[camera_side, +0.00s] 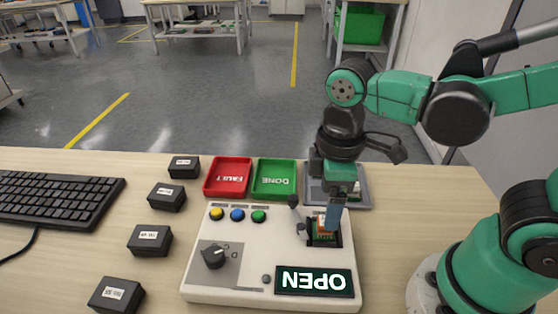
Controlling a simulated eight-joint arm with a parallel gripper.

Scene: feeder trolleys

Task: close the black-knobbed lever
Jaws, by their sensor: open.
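A pale control box (225,285) stands on the table. The black-knobbed lever (294,202) rises from its upper right part, standing up with a slight tilt. Just right of it is a black socket (338,241) with a small red and green part (322,228) in it. My gripper (333,218) points down over the right side of this socket, to the right of the lever and apart from its knob. Its fingers overlap in this view, and whether they touch the part cannot be told. The display (314,282) reads OPEN, upside down.
The box also carries yellow, blue and green buttons and a black rotary knob (214,256). Behind it are a red FAULT tray (207,190), a green DONE tray (257,193) and a grey tray (362,205). Several black boxes and a keyboard (60,198) lie left.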

